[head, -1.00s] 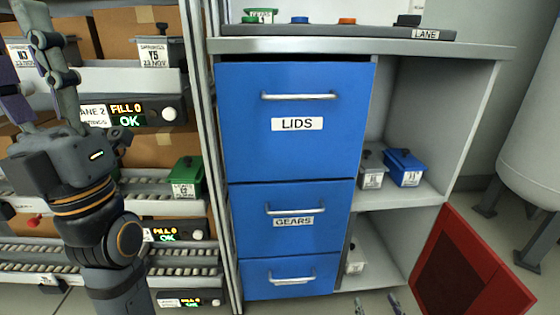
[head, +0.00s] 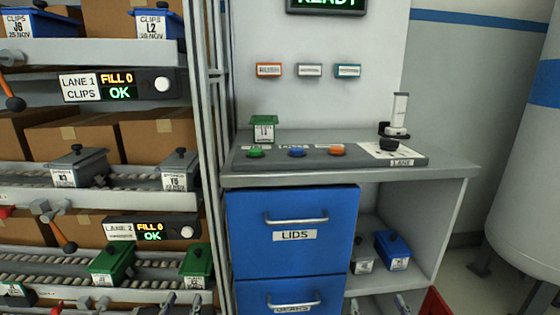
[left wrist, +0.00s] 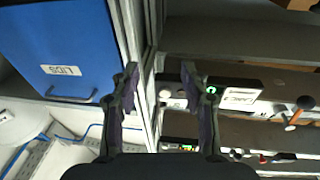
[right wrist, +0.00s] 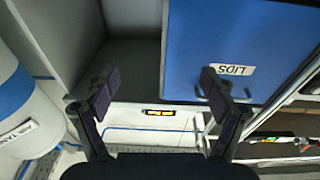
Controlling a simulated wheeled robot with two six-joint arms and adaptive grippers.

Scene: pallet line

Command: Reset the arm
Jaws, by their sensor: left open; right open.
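My left gripper (head: 182,303) shows only as fingertips at the bottom edge of the head view, in front of the lower rack. In the left wrist view my left gripper (left wrist: 160,85) is open with nothing between its fingers. My right gripper (head: 378,304) also shows only as fingertips at the bottom edge, in front of the cabinet's lower shelf. In the right wrist view my right gripper (right wrist: 158,85) is open and empty. The rest of both arms is out of the head view.
The rack with lane 1 (head: 125,87) stands left, holding grey and green bins (head: 113,263). A blue LIDS drawer (head: 292,232) is closed below the console (head: 330,157). A blue bin (head: 392,250) sits on the cabinet shelf. A white tank (head: 525,150) stands right.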

